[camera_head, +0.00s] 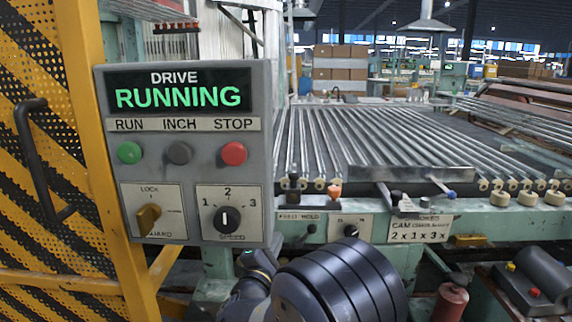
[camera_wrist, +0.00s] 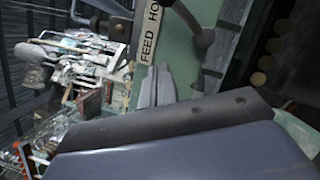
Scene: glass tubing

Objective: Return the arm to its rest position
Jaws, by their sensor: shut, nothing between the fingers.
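My arm (camera_head: 340,285) shows as dark rounded links at the bottom middle of the head view, folded low in front of the machine. My gripper (camera_wrist: 156,72) shows in the wrist view as two grey fingers close together, with nothing visible between them. The fingers point towards a pale green machine surface, just below the "FEED HOLD" label (camera_wrist: 149,30). I cannot tell whether they touch it. The gripper cannot be made out in the head view.
A grey control panel (camera_head: 262,150) reads "DRIVE RUNNING" and has green, grey and red buttons. A yellow guard frame (camera_head: 90,130) stands at left. Glass tubes (camera_head: 390,135) lie on the machine bed behind. A red cylinder (camera_head: 451,303) is right of my arm.

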